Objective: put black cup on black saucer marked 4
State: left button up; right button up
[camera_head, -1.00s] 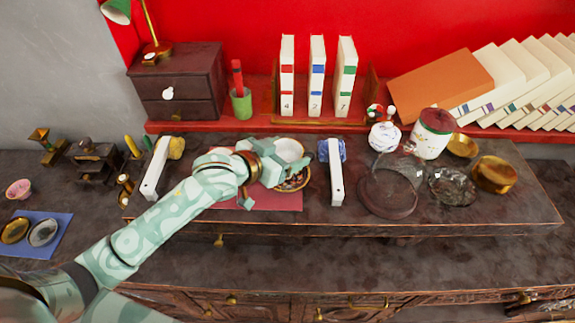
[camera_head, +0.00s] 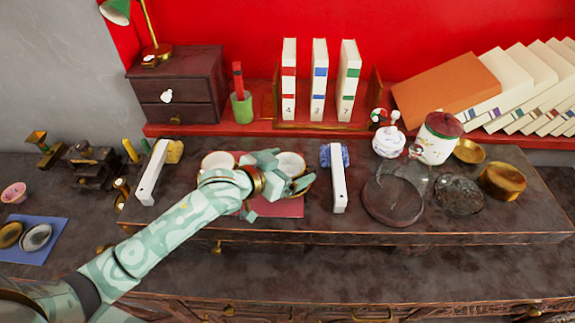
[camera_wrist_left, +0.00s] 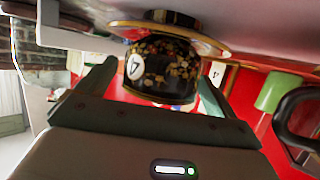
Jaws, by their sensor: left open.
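A black cup with gold flecks (camera_wrist_left: 165,75) shows in the left wrist view, upside down in that picture. It bears a white disc with a dark mark that looks like a 4. A gold-rimmed saucer (camera_wrist_left: 213,40) is at its base. In the head view its pale inside (camera_head: 291,162) shows behind my left gripper (camera_head: 283,180), which hides most of the saucer. My left gripper is open, with a finger toward each side of the cup; I cannot tell whether they touch it. A second light-lined cup (camera_head: 218,162) stands to the left, partly behind my arm. My right gripper is not in view.
A red mat (camera_head: 275,207) lies under my gripper. White bars (camera_head: 152,172) and (camera_head: 338,180) flank the cups. A glass dish (camera_head: 458,190), gold bowl (camera_head: 502,181) and lidded jar (camera_head: 436,140) stand right. Numbered books (camera_head: 319,85) stand behind. The front counter is clear.

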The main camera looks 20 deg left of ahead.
pick_arm(q)
jog(key=shift+r, duration=0.1)
jog(key=shift+s+a+r, duration=0.1)
jog(key=shift+s+r, duration=0.05)
jog(key=shift+s, duration=0.1)
jog(key=p+v, duration=0.4)
jog(key=v, duration=0.7)
jog(key=shift+s+a, duration=0.15)
